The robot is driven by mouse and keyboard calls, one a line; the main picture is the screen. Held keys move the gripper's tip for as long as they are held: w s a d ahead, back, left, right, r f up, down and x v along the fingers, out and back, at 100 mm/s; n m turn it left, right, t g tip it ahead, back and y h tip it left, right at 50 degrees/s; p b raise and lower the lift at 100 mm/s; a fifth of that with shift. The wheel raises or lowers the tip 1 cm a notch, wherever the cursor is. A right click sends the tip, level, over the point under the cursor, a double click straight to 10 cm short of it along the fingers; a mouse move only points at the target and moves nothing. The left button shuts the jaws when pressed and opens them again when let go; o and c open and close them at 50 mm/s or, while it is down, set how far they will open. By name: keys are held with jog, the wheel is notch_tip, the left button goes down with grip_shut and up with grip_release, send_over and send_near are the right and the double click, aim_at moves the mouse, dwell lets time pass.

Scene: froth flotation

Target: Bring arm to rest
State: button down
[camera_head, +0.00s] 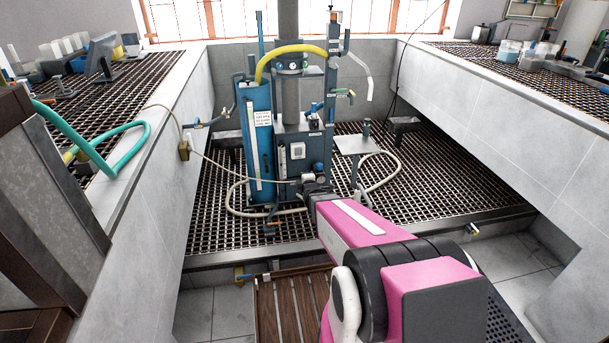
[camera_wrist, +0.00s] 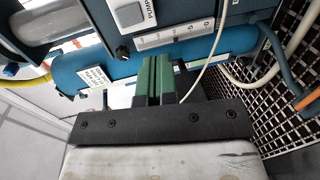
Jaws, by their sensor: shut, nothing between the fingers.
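My arm, pink and black, reaches forward from the lower right in the head view toward the flotation machine (camera_head: 290,120). My gripper shows in the wrist view as two green fingers (camera_wrist: 154,78) on a black mount. The fingers are together with nothing between them. They point toward the blue cylinder (camera_wrist: 200,55) and the blue-grey control box (camera_wrist: 185,20) of the machine. I cannot tell the exact gap between the fingertips and the machine. In the head view the gripper itself is hidden by my own arm.
A blue cylinder (camera_head: 259,140) and a yellow hose (camera_head: 290,48) belong to the machine, which stands on a grated floor (camera_head: 430,180). Thin hoses loop around its base. Tiled counters stand left (camera_head: 160,140) and right (camera_head: 500,100). A wooden slatted platform (camera_head: 285,305) lies in front.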

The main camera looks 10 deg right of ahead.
jog(key=s+r+m+g, duration=0.2)
jog(key=s+m+g, duration=0.6)
jog(key=s, duration=0.4)
jog(key=s+a+r+m+g, duration=0.1)
jog(key=s+r+m+g, duration=0.1)
jog(key=s+m+g, duration=0.6)
jog(key=s+m, duration=0.2)
jog(key=s, duration=0.3)
jog(key=shift+r, duration=0.2)
jog(key=shift+s, duration=0.1)
dwell(0.5)
